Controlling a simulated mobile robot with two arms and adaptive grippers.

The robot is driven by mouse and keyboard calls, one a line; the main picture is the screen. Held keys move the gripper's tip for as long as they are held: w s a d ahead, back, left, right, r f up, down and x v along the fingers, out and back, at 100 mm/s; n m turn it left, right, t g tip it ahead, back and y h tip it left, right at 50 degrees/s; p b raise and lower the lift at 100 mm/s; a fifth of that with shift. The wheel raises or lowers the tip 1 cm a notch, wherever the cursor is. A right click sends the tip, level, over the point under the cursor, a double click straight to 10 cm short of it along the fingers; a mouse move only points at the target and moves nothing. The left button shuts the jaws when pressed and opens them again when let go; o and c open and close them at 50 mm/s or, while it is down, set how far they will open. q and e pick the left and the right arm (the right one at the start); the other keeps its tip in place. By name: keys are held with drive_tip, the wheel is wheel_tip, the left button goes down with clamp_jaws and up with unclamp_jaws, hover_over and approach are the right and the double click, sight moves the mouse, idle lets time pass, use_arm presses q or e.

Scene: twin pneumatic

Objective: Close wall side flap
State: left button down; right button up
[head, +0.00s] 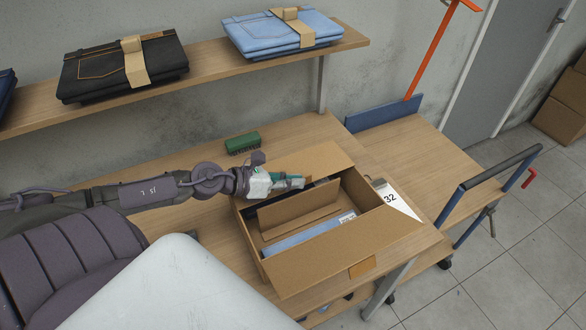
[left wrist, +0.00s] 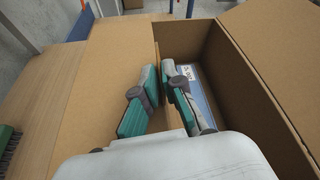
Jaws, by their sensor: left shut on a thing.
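An open cardboard box (head: 340,250) stands on the wooden table, with folded blue jeans (head: 312,236) and a white label inside. The wall side flap (head: 300,160) lies folded outward on the box's far side, and it also shows in the left wrist view (left wrist: 105,85). My left gripper (head: 297,183) is at the box's wall-side edge. In the left wrist view (left wrist: 163,80) one finger is over the flap and the other is on the box's inner side, shut on the cardboard between them. The exact grip line is partly hidden. My right gripper is not in view.
A green brush (head: 243,143) lies on the table behind the box. A shelf (head: 200,75) with folded jeans runs along the wall. A cart (head: 440,150) with an orange post and blue rail stands to the right. Another box panel (head: 298,208) stands inside the opening.

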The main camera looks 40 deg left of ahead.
use_arm(q)
drive_tip(key=shift+s+d+f, duration=0.1)
drive_tip(key=shift+s+f, duration=0.1)
drive_tip(key=shift+f, duration=0.25)
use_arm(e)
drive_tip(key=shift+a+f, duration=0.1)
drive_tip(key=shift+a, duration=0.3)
use_arm(q)
drive_tip(key=c, duration=1.4)
unclamp_jaws()
drive_tip(key=shift+o, duration=0.2)
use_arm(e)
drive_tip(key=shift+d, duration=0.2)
use_arm(q)
drive_tip(key=shift+r, duration=0.1)
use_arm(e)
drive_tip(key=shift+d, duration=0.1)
use_arm(q)
drive_tip(key=v, duration=1.2)
drive_tip(key=shift+w+r, duration=0.1)
drive_tip(key=shift+r, duration=0.15)
